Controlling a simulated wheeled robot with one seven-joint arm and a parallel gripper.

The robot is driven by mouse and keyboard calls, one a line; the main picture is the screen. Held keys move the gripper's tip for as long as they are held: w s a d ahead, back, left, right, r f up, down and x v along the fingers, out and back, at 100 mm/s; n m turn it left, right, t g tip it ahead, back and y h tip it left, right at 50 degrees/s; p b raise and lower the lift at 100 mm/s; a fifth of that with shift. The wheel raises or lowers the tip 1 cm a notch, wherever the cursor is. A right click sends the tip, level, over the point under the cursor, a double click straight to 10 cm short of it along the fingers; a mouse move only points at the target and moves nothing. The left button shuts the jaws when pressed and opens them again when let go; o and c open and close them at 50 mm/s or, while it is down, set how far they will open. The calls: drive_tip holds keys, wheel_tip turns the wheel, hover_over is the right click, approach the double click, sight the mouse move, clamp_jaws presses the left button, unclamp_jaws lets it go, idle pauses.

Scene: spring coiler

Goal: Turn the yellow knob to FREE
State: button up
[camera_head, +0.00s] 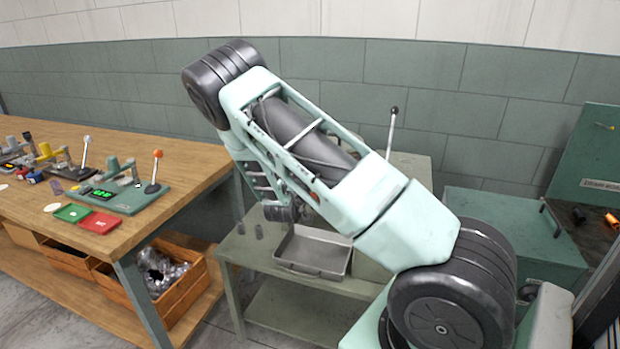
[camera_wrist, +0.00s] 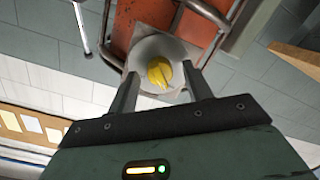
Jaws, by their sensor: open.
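The yellow knob (camera_wrist: 159,73) shows in the wrist view, set in a round grey dial plate on an orange-red panel (camera_wrist: 132,22). My gripper (camera_wrist: 157,85) is open, with one finger on each side of the knob in the picture. I cannot tell whether the fingers touch it or how far off it is. No FREE marking can be read, so the knob's setting is unclear.
Curved metal bars (camera_wrist: 208,12) stand beside the panel in the wrist view. In the head view a wooden bench (camera_head: 180,165) with several small devices is at the left. A grey tray (camera_head: 313,252) lies on a low table behind my arm. A green cabinet (camera_head: 500,225) stands at the right.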

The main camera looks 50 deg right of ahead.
drive_tip(key=b+v, duration=0.3)
drive_tip(key=v, duration=1.4)
drive_tip(key=shift+s+a, duration=0.2)
